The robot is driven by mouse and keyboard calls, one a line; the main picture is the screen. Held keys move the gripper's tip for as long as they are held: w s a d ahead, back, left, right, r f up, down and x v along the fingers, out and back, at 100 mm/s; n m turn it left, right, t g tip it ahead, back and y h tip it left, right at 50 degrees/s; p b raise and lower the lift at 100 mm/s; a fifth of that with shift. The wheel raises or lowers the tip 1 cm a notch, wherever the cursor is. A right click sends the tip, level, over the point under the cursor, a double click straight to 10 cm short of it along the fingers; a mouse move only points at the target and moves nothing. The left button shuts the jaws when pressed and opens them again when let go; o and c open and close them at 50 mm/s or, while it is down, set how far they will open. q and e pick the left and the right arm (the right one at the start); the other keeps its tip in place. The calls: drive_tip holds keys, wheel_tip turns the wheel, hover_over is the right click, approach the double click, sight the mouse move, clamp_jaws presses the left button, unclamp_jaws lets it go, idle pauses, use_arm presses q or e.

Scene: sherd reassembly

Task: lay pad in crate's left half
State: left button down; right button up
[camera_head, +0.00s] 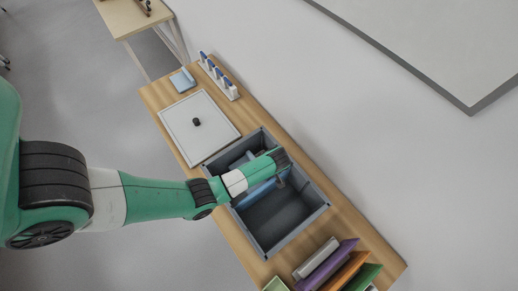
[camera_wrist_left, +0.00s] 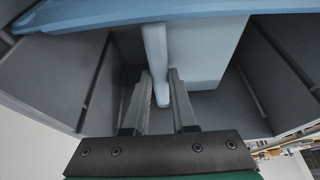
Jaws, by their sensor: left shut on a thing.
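The grey crate (camera_head: 301,222) stands open on the wooden table. My left gripper (camera_head: 284,176) reaches over it from the left of the head view, and my arm hides part of its inside. A blue pad (camera_head: 255,195) shows beside and below the gripper, within the crate's outline. In the left wrist view, my left gripper (camera_wrist_left: 160,88) is shut on a narrow pale-blue upright tab of the pad (camera_wrist_left: 153,45). The pad's wider blue part spans the top of that view, with grey crate walls (camera_wrist_left: 50,75) on both sides. I cannot tell whether the pad touches the crate floor.
A white lid with a black knob (camera_head: 203,122) lies beside the crate. Behind it are a light-blue flat item (camera_head: 183,80) and a white rack with blue pieces (camera_head: 219,78). Coloured folders (camera_head: 345,270) stand at the near end. A wall borders the table's right side.

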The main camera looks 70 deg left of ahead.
use_arm(q)
drive_tip(key=shift+f+b, duration=0.45)
drive_tip(key=shift+f, duration=0.35)
drive_tip(key=shift+f+b, duration=1.55)
drive_tip(key=shift+f, duration=1.05)
use_arm(e)
drive_tip(key=shift+f, duration=2.45)
use_arm(q)
drive_tip(key=shift+f+b, duration=0.4)
drive_tip(key=shift+f, duration=0.3)
use_arm(e)
drive_tip(key=shift+f, duration=0.4)
use_arm(q)
drive_tip(key=c, duration=0.6)
unclamp_jaws()
drive_tip(key=shift+c, duration=0.2)
wheel_tip(320, 180, up, 12)
drive_tip(key=p, duration=1.3)
drive_tip(key=shift+p, duration=0.4)
use_arm(e)
wheel_tip(320, 180, up, 14)
drive_tip(key=shift+f, duration=0.1)
